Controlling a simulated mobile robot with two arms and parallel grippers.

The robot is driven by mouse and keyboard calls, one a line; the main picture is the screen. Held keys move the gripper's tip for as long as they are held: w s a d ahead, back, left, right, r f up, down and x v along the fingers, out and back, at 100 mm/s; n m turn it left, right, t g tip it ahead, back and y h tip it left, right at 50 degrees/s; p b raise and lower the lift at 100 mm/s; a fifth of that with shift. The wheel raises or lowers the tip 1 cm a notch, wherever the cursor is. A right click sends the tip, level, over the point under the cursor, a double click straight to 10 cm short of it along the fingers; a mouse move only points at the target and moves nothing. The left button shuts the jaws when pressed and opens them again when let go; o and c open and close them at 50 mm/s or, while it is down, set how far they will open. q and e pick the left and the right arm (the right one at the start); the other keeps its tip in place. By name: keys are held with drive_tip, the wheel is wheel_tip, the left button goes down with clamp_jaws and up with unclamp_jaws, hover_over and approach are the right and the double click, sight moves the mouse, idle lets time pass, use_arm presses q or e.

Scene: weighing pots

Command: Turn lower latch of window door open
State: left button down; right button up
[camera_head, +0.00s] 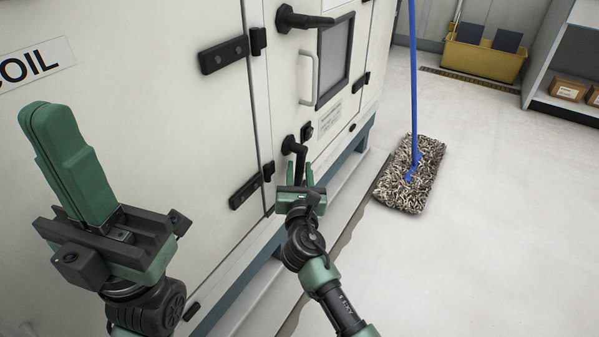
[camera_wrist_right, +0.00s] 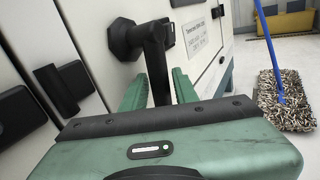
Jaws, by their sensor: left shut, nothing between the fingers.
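The lower latch (camera_head: 300,155) is a black handle on the white window door, with its lever hanging down from a round base. It also shows in the right wrist view (camera_wrist_right: 156,60). My right gripper (camera_head: 301,173) is at the lever's lower end. In the right wrist view its two green fingers stand apart on either side of the lever; the lever's lowest part is hidden behind the gripper body. I cannot tell whether a finger touches it. My left gripper (camera_head: 48,118) is shut and empty, pointing up in front of the panel at left.
The upper latch (camera_head: 302,19) points right above the door's window (camera_head: 335,60) and white pull handle (camera_head: 308,78). Black hinges (camera_head: 245,191) sit left of the lower latch. A mop (camera_head: 410,178) stands on the floor at right. A yellow bucket (camera_head: 484,54) and a shelf are further back.

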clamp_jaws()
idle(1.4)
